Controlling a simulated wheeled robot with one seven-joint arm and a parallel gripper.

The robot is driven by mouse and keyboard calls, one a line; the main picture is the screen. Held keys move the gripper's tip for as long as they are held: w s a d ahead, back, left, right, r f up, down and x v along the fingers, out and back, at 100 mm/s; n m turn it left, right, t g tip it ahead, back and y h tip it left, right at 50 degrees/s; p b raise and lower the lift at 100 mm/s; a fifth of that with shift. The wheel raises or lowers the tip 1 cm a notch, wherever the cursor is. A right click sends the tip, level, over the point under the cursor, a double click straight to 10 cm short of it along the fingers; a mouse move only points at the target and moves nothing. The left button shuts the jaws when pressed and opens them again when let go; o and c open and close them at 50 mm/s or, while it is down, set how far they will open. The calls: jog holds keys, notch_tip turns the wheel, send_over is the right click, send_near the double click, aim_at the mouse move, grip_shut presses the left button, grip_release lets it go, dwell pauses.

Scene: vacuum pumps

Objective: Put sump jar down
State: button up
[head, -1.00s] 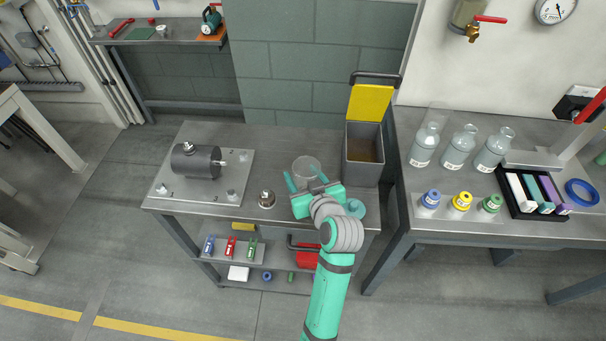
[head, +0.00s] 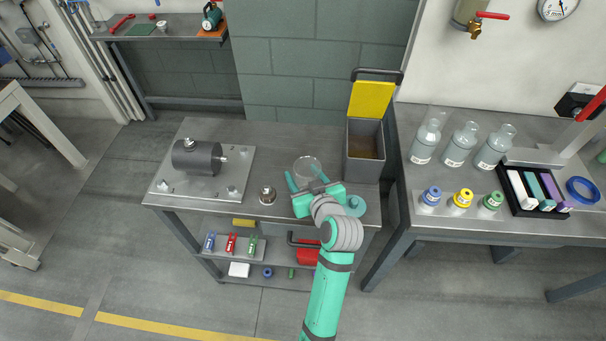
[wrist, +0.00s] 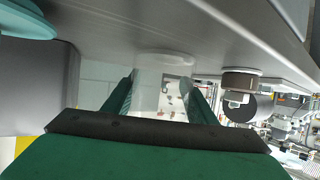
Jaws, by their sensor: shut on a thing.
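The sump jar is a clear, round, see-through vessel (head: 307,167) at the middle of the grey workbench (head: 290,143). My gripper (head: 304,177) reaches in from the front, with one teal finger on either side of the jar. In the wrist view, the picture is tilted over and the clear jar (wrist: 150,92) shows between my two dark green fingers (wrist: 158,98). The jar's pale round end is at or very close to the bench top; I cannot tell whether it touches. My gripper is shut on the jar.
A grey bin with a raised yellow lid (head: 370,100) stands right of the jar. A teal round piece (head: 355,206) lies by the front right edge. A small metal fitting (head: 267,195) and a dark pump on a plate (head: 197,158) are to the left. Bench behind the jar is clear.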

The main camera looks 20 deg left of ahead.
jog(key=o, duration=1.3)
jog(key=shift+f, duration=0.1)
jog(key=v, duration=1)
jog(key=shift+s+d, duration=0.2)
jog(key=shift+s, duration=0.1)
grip_shut()
dwell(0.7)
